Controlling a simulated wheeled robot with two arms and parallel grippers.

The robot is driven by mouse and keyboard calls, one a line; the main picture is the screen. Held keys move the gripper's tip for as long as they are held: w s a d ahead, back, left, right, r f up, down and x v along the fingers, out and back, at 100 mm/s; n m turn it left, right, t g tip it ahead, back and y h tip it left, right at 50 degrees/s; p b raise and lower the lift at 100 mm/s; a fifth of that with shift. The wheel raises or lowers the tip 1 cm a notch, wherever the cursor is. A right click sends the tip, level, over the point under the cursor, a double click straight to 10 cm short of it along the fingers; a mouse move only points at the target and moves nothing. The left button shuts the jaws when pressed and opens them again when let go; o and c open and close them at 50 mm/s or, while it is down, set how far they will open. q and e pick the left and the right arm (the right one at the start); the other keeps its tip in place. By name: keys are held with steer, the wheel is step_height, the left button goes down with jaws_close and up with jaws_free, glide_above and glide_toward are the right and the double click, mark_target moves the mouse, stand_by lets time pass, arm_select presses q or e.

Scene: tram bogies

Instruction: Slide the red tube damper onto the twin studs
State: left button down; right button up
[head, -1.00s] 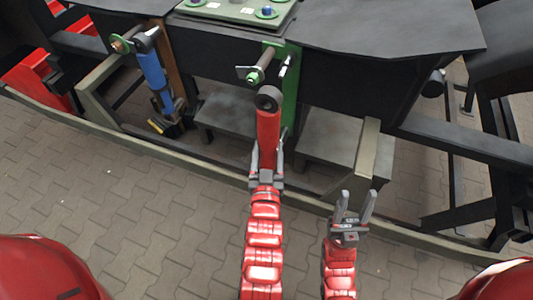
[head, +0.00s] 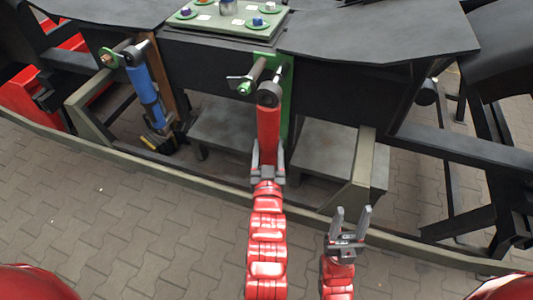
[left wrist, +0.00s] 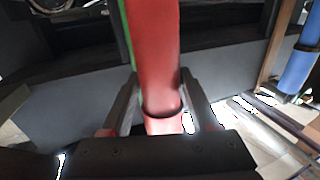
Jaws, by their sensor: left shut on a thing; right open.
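The red tube damper (head: 268,125) stands upright with its dark eye (head: 269,94) at the top. My left gripper (head: 268,165) is shut on the damper's lower part; in the left wrist view the red tube (left wrist: 154,50) runs up between the fingers. The green bracket (head: 286,85) is behind it, with a stud (head: 252,78) tipped in green sticking out toward me. The eye is just right of this stud's tip and not on it. A second, lower stud is not visible. My right gripper (head: 349,225) is open and empty, lower right.
A blue damper (head: 143,85) is mounted on the frame at left. A beige frame rail (head: 210,180) crosses in front. Grey steps (head: 325,150) flank the damper. A green plate (head: 230,15) lies on top. Paved floor (head: 110,220) is free in front.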

arm_select(q)
steer(key=shift+w+d+r+b, duration=0.1)
steer(key=shift+w+d+b, duration=0.1)
steer(key=shift+w+b, duration=0.4)
steer(key=shift+w+d+b, duration=0.2)
steer(key=shift+w+b, duration=0.2)
steer(key=shift+w, duration=0.4)
steer(key=shift+w+d+r+b, duration=0.1)
steer(key=shift+w+d+b, duration=0.1)
steer(key=shift+w+b, duration=0.4)
steer(key=shift+w, duration=0.1)
steer(key=shift+c, duration=0.2)
jaws_free()
steer(key=shift+f, duration=0.1)
